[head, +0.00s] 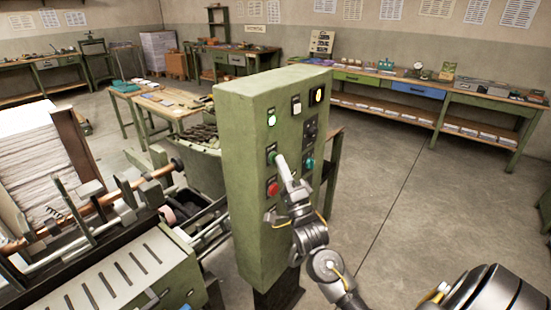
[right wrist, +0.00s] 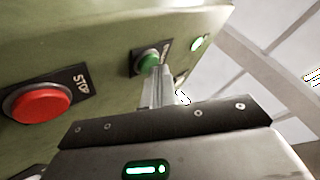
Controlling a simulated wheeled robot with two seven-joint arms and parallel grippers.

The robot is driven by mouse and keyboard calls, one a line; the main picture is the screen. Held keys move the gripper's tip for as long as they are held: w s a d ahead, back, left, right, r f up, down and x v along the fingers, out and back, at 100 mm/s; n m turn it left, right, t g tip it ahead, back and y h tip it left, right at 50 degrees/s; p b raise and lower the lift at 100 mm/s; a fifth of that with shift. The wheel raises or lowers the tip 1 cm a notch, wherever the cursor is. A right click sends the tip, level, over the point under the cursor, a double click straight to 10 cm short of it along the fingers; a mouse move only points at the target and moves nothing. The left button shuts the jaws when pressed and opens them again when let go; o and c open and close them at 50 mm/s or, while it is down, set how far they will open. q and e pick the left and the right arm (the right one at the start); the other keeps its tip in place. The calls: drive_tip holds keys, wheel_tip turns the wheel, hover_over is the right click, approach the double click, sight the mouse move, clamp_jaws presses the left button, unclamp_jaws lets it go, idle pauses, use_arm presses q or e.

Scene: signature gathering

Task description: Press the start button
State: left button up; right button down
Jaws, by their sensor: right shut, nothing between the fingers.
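A tall green control cabinet (head: 242,205) carries a green push button (head: 271,151) on its face. The same green button (right wrist: 150,60) shows in the right wrist view, on a dark plate whose lettering is partly hidden. My right gripper (head: 280,161) is shut and empty, with its fingertips right at the button. In the right wrist view the shut fingers (right wrist: 158,84) overlap the button's lower edge. I cannot tell whether they touch it. My left gripper is not in view.
A red button (head: 272,188), labelled STOP in the right wrist view (right wrist: 42,102), sits below the green one. A lit green lamp (head: 271,118) is above. A machine with a paper stack (head: 30,155) stands at left. Open floor (head: 390,220) lies at right.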

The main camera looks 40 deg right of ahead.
drive_tip(key=shift+s+d, duration=0.15)
drive_tip(key=shift+s, duration=0.45)
drive_tip(key=shift+s+d+p, duration=0.25)
drive_tip(key=shift+s, duration=0.55)
drive_tip(key=shift+s+d+p, duration=0.2)
drive_tip(key=shift+s+d, duration=0.05)
drive_tip(key=shift+s, duration=0.55)
drive_tip(key=shift+s+d+p, duration=0.25)
drive_tip(key=shift+s, duration=0.55)
